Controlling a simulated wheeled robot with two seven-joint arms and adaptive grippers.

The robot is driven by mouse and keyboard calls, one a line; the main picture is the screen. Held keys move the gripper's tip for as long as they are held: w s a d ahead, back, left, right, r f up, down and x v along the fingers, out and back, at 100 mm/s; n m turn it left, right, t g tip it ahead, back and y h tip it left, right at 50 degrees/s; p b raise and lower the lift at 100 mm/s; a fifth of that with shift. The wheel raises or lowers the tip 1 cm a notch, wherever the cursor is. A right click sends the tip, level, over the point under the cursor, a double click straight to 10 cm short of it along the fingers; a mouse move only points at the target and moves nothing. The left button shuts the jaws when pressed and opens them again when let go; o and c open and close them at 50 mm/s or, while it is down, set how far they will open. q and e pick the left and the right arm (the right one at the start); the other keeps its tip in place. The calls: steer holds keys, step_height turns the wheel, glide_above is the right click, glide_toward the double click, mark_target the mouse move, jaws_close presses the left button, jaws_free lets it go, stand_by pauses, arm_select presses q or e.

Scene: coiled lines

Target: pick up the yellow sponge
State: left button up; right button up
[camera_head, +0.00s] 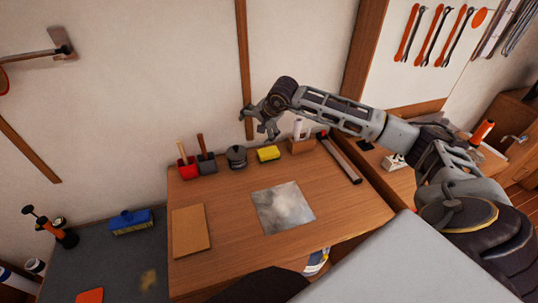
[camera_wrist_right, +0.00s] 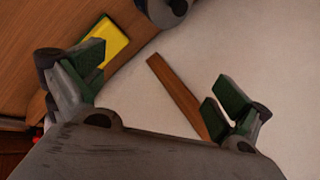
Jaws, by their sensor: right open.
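The yellow sponge (camera_head: 268,154) lies at the back of the wooden table (camera_head: 235,245), near the wall. It has a dark green layer on one side, seen in the right wrist view (camera_wrist_right: 112,42). My right gripper (camera_head: 258,122) is open and empty, above the table and close to the wall, over the sponge in the picture. In the right wrist view the fingers (camera_wrist_right: 158,80) are spread wide. The left finger overlaps the sponge's edge in that picture; I cannot tell that they touch. My left gripper is not in view.
Left of the sponge stand a dark grey round object (camera_head: 236,157), a grey scoop (camera_head: 206,163) and a red scoop (camera_head: 187,168). Right of it is a small wooden box (camera_head: 301,145). A grey square sheet (camera_head: 283,208) and a brown board (camera_head: 190,230) lie in front.

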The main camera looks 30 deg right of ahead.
steer(key=s+d+f+n+g+h, duration=0.2)
steer(key=s+d+n, duration=0.2)
steer(key=n, duration=0.6)
steer(key=shift+g, duration=0.3)
steer(key=shift+s+f, duration=0.1)
steer(key=p, duration=0.1)
glide_toward(268, 150)
steer(key=shift+x, duration=2.35)
steer(key=shift+s+a, duration=0.1)
steer(key=shift+f, duration=0.2)
